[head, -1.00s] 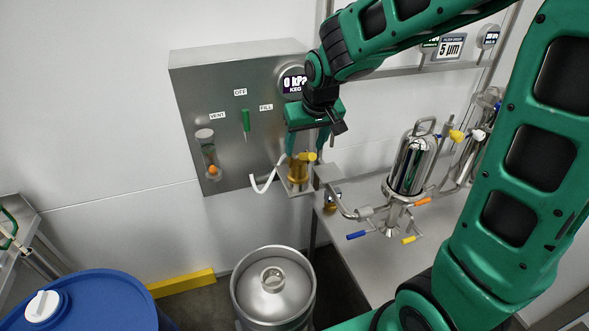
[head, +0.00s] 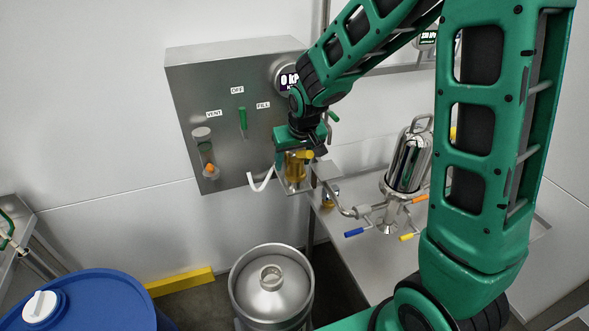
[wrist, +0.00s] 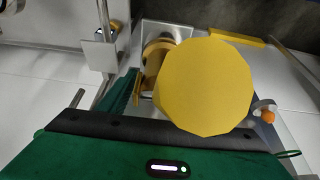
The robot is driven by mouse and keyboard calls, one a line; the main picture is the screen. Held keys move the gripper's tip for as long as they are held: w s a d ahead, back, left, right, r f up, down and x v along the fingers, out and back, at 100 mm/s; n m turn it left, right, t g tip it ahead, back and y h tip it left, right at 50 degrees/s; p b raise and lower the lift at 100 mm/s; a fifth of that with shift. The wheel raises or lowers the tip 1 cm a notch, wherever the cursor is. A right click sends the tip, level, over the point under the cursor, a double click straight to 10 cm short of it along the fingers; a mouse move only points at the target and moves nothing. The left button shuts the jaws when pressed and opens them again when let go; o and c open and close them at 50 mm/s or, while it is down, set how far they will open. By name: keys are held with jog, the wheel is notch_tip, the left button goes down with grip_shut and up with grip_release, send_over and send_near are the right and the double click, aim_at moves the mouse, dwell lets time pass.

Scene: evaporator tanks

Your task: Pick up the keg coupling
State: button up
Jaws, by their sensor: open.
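The keg coupling (head: 294,172), a brass-coloured body with a yellow handle, sits upright on a small bracket at the lower right of the steel panel, with a white hose beside it. In the wrist view its yellow round part (wrist: 205,85) fills the middle, very close to the camera, and hides much of the brass body (wrist: 155,58). My gripper (head: 297,157) is open and low over the coupling, with its fingers beside the upper part. One finger shows left of the brass body in the wrist view; the other is hidden. I cannot tell whether the fingers touch it.
The steel panel (head: 225,150) with its green lever stands behind the coupling. A steel keg (head: 270,300) is below. A bench (head: 365,255) with a filter housing (head: 407,165) and coloured valve handles is close on the right. A blue drum (head: 105,300) stands at lower left.

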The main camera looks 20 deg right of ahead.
grip_shut()
jog(key=shift+r, duration=0.1)
